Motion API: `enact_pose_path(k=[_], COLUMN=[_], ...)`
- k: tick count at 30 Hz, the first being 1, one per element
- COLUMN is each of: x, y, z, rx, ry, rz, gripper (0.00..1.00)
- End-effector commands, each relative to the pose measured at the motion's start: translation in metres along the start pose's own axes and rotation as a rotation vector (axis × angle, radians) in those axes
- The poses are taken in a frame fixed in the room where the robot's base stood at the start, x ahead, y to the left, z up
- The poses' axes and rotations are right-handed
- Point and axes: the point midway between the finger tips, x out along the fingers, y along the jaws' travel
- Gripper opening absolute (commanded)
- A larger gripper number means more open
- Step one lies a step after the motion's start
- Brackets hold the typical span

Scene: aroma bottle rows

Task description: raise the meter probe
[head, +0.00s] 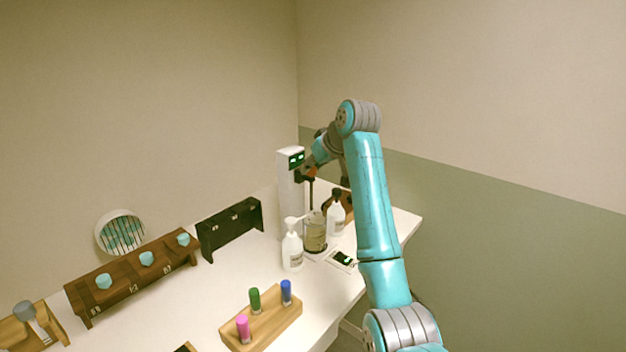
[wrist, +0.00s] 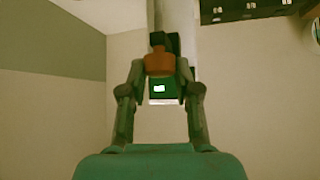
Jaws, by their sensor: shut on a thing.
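The meter (head: 285,195) is a tall white column with a green display near its top, at the back of the table. The meter probe (head: 311,192) is a thin dark rod with an orange head. It hangs upright above a glass beaker (head: 315,238); I cannot tell whether its tip is inside the rim. My gripper (head: 309,172) is at the probe's top, beside the column. In the wrist view, my gripper (wrist: 160,68) has its fingers closed on the probe's orange head (wrist: 159,63). A green display with a white readout shows just beyond it.
White pump bottles (head: 292,250) (head: 336,219) stand either side of the beaker. A small device with a green screen (head: 344,258) lies in front. A wooden rack (head: 262,326) holds pink, green and blue vials. A dark rack (head: 230,229) and a brown stand (head: 130,278) line the back.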

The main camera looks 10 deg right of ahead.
Motion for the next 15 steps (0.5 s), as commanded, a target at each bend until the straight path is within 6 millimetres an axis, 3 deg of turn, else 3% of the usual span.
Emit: enact_pose_path(k=[8,9,12,15], x=[-0.0046,-0.0047,-0.0043,-0.0035], y=[0.0002,0.0002,0.0001,0.0001], z=[-0.0053,-0.0055,-0.0048,-0.0039], rx=[-0.002,-0.002,-0.002,-0.001], ry=[0.011,0.012,0.01,0.008], rz=[0.003,0.003,0.003,0.002], gripper=[0.0,0.36,0.57,0.57])
